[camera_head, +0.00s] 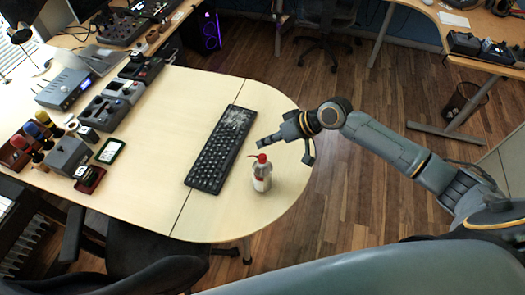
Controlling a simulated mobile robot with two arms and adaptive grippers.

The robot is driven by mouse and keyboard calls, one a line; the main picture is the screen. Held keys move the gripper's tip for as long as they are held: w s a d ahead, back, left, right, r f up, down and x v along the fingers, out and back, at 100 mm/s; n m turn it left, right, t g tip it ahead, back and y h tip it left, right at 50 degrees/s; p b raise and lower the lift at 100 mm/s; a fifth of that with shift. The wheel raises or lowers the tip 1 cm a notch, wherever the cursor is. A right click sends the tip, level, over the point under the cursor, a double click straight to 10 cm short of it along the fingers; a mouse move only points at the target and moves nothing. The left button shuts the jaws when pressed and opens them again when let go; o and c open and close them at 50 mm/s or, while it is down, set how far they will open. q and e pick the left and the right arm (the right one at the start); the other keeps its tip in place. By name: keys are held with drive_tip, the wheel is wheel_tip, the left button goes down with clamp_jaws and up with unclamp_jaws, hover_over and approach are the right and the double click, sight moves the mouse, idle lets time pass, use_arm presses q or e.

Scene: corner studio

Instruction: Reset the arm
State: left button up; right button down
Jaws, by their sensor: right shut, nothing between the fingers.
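My right arm comes in from the right edge and reaches over the rounded end of the light wood desk (205,80). My right gripper (268,140) is shut and empty. It hangs beside the black keyboard (222,150), above and just behind a small clear bottle with a red pump top (262,175). The bottle stands upright on the desk, apart from the keyboard. I cannot tell the exact height of the gripper over the desk. My left gripper is not in view.
Several devices stand along the desk's left side, including a blue-grey box (66,90) and a small framed screen (110,150). A black chair (150,260) is at the near edge. Wood floor (350,200) lies open right of the desk. A wire bin (465,100) stands farther right.

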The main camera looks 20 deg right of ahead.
wheel_tip(320, 180, up, 2)
drive_tip(key=shift+r+p, duration=0.1)
drive_tip(key=shift+p, duration=0.55)
drive_tip(key=shift+s+a+f, duration=0.1)
drive_tip(key=shift+f, duration=0.1)
